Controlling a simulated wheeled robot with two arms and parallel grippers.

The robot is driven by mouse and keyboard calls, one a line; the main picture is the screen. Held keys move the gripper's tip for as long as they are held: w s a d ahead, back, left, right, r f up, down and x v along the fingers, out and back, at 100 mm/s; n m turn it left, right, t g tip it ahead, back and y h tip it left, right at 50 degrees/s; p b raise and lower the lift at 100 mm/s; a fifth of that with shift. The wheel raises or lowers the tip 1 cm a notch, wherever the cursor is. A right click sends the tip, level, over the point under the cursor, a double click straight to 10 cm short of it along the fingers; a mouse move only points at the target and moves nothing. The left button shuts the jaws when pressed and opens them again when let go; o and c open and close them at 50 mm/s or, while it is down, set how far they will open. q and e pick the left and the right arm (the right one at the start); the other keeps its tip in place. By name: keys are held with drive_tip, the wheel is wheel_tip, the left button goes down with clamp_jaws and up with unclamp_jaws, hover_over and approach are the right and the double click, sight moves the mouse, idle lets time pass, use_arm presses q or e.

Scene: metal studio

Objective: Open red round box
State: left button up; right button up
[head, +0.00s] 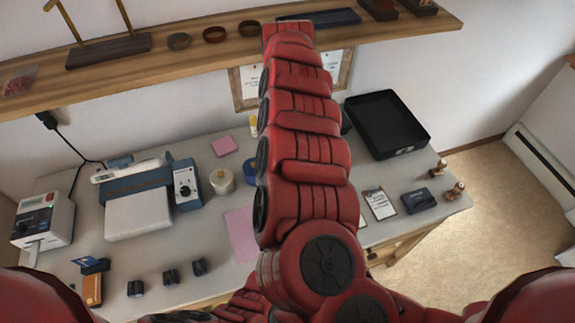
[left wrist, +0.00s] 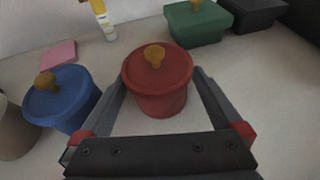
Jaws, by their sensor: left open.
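The red round box (left wrist: 158,97) stands upright on the table in the left wrist view. Its red lid is on, with a yellow-brown knob (left wrist: 154,55) on top. My left gripper (left wrist: 157,80) is open, with one finger on each side of the red box. I cannot tell whether the fingers touch it. In the head view the red box and the left gripper are hidden behind my red arm. My right gripper is not in view.
A blue round box (left wrist: 61,102) stands close on the left and a green box (left wrist: 197,27) behind right. A cream round box (head: 222,181), pink notes (head: 223,146) and a black tray (head: 388,124) are on the table (head: 330,262). A wooden shelf (head: 180,58) runs above.

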use_arm(q)
drive_tip(key=x, duration=0.3)
drive_tip(key=shift+w+f, duration=0.1)
drive_tip(key=shift+w+a+f, duration=0.15)
drive_tip(key=shift+w, duration=0.2)
clamp_jaws()
